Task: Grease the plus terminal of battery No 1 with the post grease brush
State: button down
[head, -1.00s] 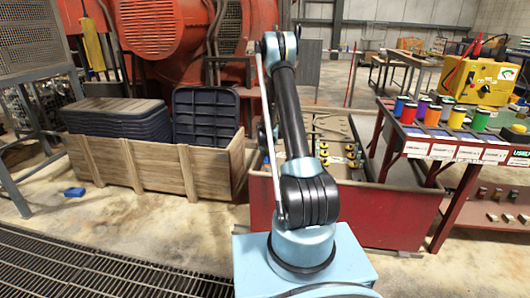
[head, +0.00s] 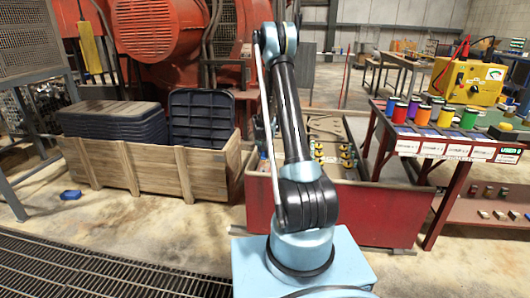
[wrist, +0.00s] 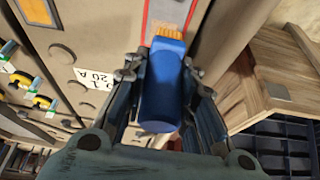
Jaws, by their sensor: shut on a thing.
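My gripper (wrist: 160,72) is shut on a blue-handled brush (wrist: 160,100) with short orange bristles, seen in the wrist view. The bristles point to the top of the picture, over a beige surface with a red-edged panel (wrist: 178,12). To the left, a partly readable white label (wrist: 97,77) shows "1" and "20 A". I cannot tell which is the plus terminal of battery No 1. In the head view my arm hides the gripper and brush; yellow-black round parts (head: 345,158) show inside the red bin (head: 375,215).
A wooden crate (head: 160,168) with dark blue lids (head: 200,115) stands left of the red bin. At right, a red rack (head: 440,190) carries coloured cans (head: 446,117) and a yellow charger box (head: 470,80). A blue block (head: 70,194) lies on the floor.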

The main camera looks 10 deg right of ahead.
jog(key=shift+a+r, duration=0.1)
jog(key=shift+r, duration=1.15)
